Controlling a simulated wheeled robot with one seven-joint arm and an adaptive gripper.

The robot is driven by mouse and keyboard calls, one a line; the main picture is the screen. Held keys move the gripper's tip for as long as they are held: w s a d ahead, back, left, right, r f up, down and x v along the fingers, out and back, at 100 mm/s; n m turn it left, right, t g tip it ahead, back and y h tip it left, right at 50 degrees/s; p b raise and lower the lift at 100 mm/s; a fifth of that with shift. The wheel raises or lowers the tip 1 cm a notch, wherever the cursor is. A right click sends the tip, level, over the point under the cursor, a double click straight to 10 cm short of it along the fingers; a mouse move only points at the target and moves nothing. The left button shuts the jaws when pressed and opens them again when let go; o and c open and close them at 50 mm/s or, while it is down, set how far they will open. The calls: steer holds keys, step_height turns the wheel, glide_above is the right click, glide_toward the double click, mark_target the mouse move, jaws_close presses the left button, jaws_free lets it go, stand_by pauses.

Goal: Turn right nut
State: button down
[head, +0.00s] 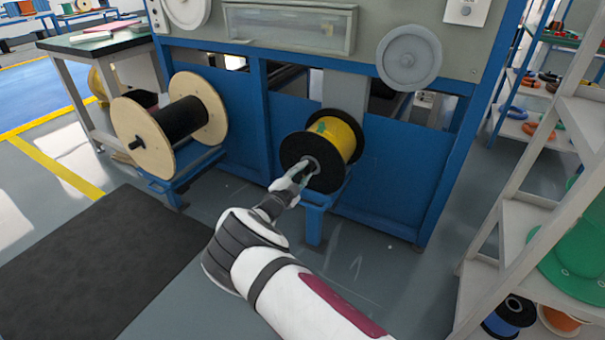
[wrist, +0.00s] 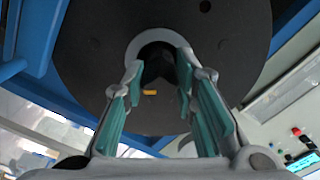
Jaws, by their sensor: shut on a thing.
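The right spool (head: 340,134) carries yellow cable between black flanges on a blue stand. Its near flange fills the top of the wrist view (wrist: 100,50). At its centre is the right nut (head: 313,162), a light grey ring around a dark shaft, also seen in the wrist view (wrist: 137,44). My gripper (head: 301,172) reaches it from the front. In the wrist view, its teal-padded fingers (wrist: 160,66) stand on either side of the nut and are shut on it. The fingertips hide part of the nut's sides.
The left spool (head: 178,120) with black cable and pale wooden flanges sits on its own blue stand. The blue machine frame (head: 400,175) stands behind. A shelf ladder (head: 530,190) is at the right. A dark mat (head: 105,262) lies at lower left.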

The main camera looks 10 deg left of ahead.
steer(key=shift+f+n, duration=0.15)
steer(key=shift+n, duration=0.45)
steer(key=c, duration=1.3)
jaws_free()
steer(key=v, duration=1.2)
